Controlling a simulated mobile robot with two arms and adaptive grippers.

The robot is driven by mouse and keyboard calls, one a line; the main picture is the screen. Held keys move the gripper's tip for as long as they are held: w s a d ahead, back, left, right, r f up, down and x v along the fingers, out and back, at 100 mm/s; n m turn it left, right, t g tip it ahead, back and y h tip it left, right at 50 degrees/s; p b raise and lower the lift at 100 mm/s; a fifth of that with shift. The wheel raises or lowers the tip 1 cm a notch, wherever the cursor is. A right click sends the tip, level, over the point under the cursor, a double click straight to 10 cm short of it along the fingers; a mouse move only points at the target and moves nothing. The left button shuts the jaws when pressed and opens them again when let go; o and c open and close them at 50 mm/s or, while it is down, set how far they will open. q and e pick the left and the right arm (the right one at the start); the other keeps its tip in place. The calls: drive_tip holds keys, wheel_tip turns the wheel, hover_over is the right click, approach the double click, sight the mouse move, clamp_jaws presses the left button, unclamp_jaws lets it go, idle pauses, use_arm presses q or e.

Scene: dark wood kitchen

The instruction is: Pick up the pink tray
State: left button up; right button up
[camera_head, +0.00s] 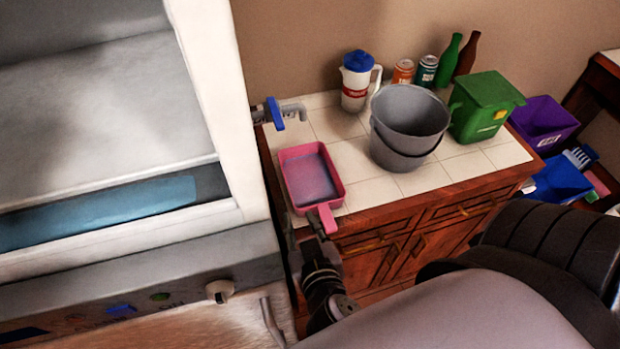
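The pink tray (334,174) lies on the white tiled counter at its left end, near the front edge. It is a shallow pan with a greyish inside and a short pink handle pointing toward me over the counter's front edge. My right gripper (316,232) is dark and sits at the front edge of the counter, right by the tray's handle. Its fingertips overlap the handle in the picture; I cannot tell whether they are closed on it. My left gripper is not in view.
A grey bucket (408,112), a white jug with blue lid (357,82), cans, bottles and a green bin (484,108) stand behind and right of the tray. A white appliance (238,130) borders the counter's left. Purple and blue bins are at right.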

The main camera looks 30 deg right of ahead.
drive_tip(key=x, duration=1)
drive_tip(key=shift+w+d+f, duration=0.1)
drive_tip(key=shift+w, duration=0.25)
drive_tip(key=shift+b+x, duration=0.8)
drive_tip(key=shift+x, duration=2.25)
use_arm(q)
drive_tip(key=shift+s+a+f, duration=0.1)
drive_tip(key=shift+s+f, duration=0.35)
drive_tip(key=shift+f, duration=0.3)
use_arm(e)
drive_tip(key=shift+s, duration=0.1)
drive_tip(key=shift+c, duration=0.2)
clamp_jaws()
